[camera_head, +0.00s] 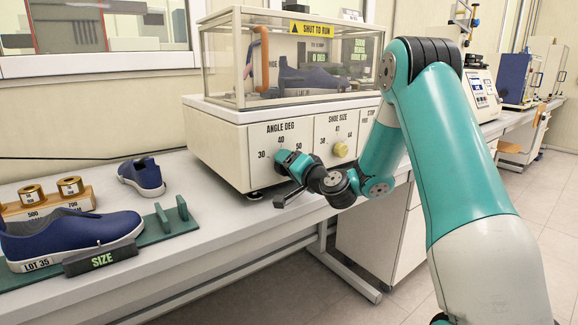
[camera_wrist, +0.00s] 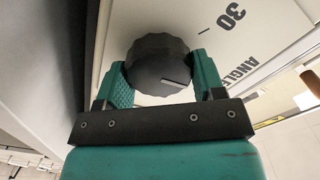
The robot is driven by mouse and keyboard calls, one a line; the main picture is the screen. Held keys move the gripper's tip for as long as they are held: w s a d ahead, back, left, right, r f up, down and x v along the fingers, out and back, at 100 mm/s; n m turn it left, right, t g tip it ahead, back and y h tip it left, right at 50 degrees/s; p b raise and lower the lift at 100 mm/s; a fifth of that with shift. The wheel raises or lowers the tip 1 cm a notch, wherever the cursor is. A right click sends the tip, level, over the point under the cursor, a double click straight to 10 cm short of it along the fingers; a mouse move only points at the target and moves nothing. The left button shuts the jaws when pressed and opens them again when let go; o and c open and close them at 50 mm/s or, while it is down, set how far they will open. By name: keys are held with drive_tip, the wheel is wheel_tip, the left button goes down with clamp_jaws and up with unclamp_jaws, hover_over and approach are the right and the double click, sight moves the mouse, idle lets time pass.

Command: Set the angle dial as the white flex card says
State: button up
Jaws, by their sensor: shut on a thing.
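The angle dial is a dark, many-sided knob (camera_wrist: 155,58) on the white machine panel, filling the space between my fingers in the wrist view. A pale line on it points to the lower right of that view, and a printed 30 (camera_wrist: 232,18) is beside it. My gripper (camera_wrist: 160,75) is shut on the knob. I cannot make out which card is the white flex card.
A clear case (camera_head: 240,60) marked SHUT TO RUN holds a blue shoe and a green 0 DEG readout (camera_head: 318,57). A yellow shoe-size knob (camera_head: 341,149) is right of my gripper. A blue LOT 35 shoe (camera_head: 70,235) and a black SIZE sign (camera_head: 103,259) are at the left.

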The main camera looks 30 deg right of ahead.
drive_tip(key=shift+m, duration=0.3)
drive_tip(key=o, duration=0.9)
drive_tip(key=shift+s+d+b, duration=0.15)
drive_tip(key=shift+s+b, duration=3.45)
drive_tip(key=shift+s, duration=0.8)
drive_tip(key=shift+s+d+b, duration=0.1)
drive_tip(key=shift+s+b, duration=3.5)
drive_tip(key=shift+s, duration=0.75)
